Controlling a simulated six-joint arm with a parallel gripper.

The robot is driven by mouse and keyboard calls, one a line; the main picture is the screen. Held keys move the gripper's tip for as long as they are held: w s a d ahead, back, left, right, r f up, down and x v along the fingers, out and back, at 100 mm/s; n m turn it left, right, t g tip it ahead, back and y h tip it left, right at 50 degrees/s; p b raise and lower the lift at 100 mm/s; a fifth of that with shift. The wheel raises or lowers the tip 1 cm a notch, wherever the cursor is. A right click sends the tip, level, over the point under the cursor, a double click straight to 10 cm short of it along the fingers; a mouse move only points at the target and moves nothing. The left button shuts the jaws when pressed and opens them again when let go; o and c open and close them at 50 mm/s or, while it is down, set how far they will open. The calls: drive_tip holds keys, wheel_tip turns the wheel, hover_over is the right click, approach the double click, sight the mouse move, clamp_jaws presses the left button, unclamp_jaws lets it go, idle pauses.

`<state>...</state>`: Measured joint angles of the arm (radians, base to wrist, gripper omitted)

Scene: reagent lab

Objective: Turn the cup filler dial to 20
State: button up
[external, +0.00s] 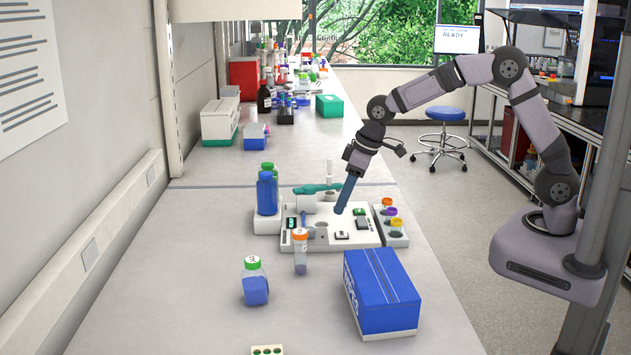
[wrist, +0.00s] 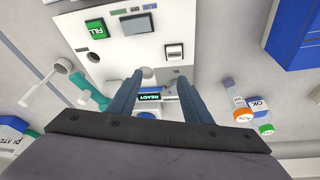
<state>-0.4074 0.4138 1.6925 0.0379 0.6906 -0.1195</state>
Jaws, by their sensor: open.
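The white filler machine (external: 291,240) stands on the bench in the external view. Its panel also shows in the wrist view (wrist: 110,62), with a green FILL label (wrist: 97,29), a dark screen (wrist: 136,24) and a small READY display (wrist: 149,97). A small round grey knob (wrist: 147,73) shows close to my left fingertip; I cannot tell for sure that it is the dial, and no number is readable. My gripper (wrist: 159,76) is open over the panel with nothing held between its blue fingers. In the external view my gripper (external: 340,208) points down at the machine.
A blue box (external: 384,290), a green-capped bottle (external: 255,285) and an orange-capped tube (external: 300,258) stand in front of the machine. Blue bottles (external: 267,195) stand at its left. Several capped vials (external: 391,223) stand at its right.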

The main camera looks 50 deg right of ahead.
drive_tip(key=n, duration=0.1)
approach(310, 229)
drive_tip(key=f, duration=0.1)
drive_tip(key=shift+y, duration=0.4)
drive_tip(key=shift+d+p+x, duration=0.15)
drive_tip(key=shift+p+x, duration=0.6)
drive_tip(key=shift+x, duration=1.1)
drive_tip(key=shift+d+p+x, duration=0.15)
drive_tip(key=shift+p+x, duration=0.55)
drive_tip(key=shift+x, duration=1.15)
drive_tip(key=shift+w, duration=0.15)
drive_tip(key=c, duration=1.1)
